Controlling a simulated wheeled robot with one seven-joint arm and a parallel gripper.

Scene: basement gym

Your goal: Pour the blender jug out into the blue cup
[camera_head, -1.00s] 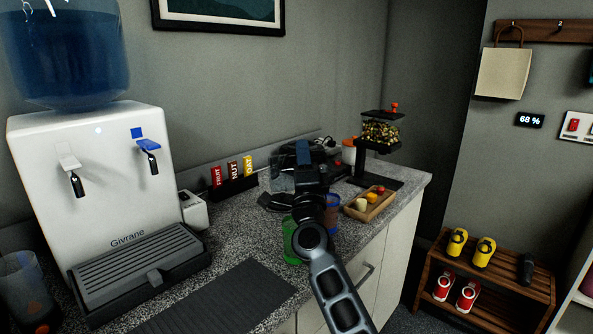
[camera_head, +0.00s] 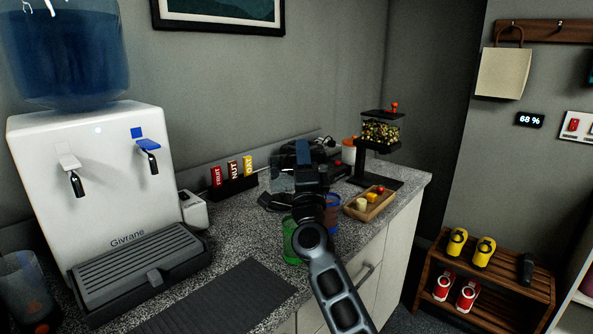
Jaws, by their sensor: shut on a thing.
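The blender jug (camera_head: 282,181) looks like a dark, see-through vessel over the back of the counter, mostly hidden behind my gripper and wrist. My gripper (camera_head: 304,168) is shut on it; the fingertips and the exact hold are hard to make out. The jug seems tilted, but its mouth and contents cannot be told. The blue cup (camera_head: 333,213) stands on the counter just right of my wrist, partly covered by it. A green cup (camera_head: 291,243) stands nearer, left of my arm.
A wooden tray (camera_head: 356,213) with small food pieces lies right of the blue cup. A dispenser (camera_head: 381,131) stands behind it. Bars in a rack (camera_head: 233,187) and a water cooler (camera_head: 105,190) are at left. A dark mat (camera_head: 220,300) lies in front.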

